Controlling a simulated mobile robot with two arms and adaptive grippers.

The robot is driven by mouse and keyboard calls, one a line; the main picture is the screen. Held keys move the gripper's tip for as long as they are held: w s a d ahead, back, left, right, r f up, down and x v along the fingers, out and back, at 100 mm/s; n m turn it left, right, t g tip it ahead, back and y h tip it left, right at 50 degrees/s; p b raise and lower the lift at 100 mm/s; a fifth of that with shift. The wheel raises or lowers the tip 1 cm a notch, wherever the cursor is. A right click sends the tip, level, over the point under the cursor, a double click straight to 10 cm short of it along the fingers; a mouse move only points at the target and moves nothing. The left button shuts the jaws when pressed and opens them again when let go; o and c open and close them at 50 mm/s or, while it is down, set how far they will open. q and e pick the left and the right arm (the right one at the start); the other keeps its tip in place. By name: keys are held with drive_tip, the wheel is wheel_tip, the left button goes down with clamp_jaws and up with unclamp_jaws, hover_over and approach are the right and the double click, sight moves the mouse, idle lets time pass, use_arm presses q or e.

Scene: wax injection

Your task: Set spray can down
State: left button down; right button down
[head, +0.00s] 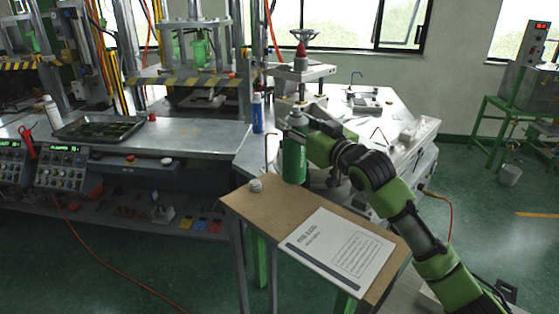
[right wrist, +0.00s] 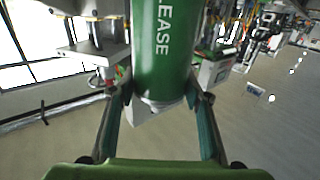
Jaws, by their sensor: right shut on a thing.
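In the right wrist view the can (right wrist: 160,50), with white lettering, sits between the two fingers of the right gripper (right wrist: 160,95). I cannot tell whether the can's base touches the board. A small white cap (head: 255,185) lies on the board left of the can. My left gripper is not in view.
A white printed sheet (head: 338,250) covers the front right of the board. A blue and white can (head: 257,113) stands on the metal bench (head: 190,140) behind. A press with a red-tipped part (head: 301,60) stands behind the green can. The board's left part is mostly bare.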

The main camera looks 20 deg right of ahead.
drive_tip(key=w+a+f+p, duration=0.1)
drive_tip(key=w+a+f, duration=0.1)
drive_tip(key=f, duration=0.3)
drive_tip(key=w+a+f+p, duration=0.1)
drive_tip(key=w+a+f, duration=0.1)
drive_tip(key=f, duration=0.3)
drive_tip(key=shift+x, duration=0.95)
drive_tip(key=shift+a, duration=0.2)
drive_tip(key=shift+f, duration=0.2)
drive_tip(key=c, duration=1.2)
unclamp_jaws()
drive_tip(key=shift+f, duration=0.1)
drive_tip(key=shift+c, duration=0.2)
drive_tip(key=shift+o, duration=0.6)
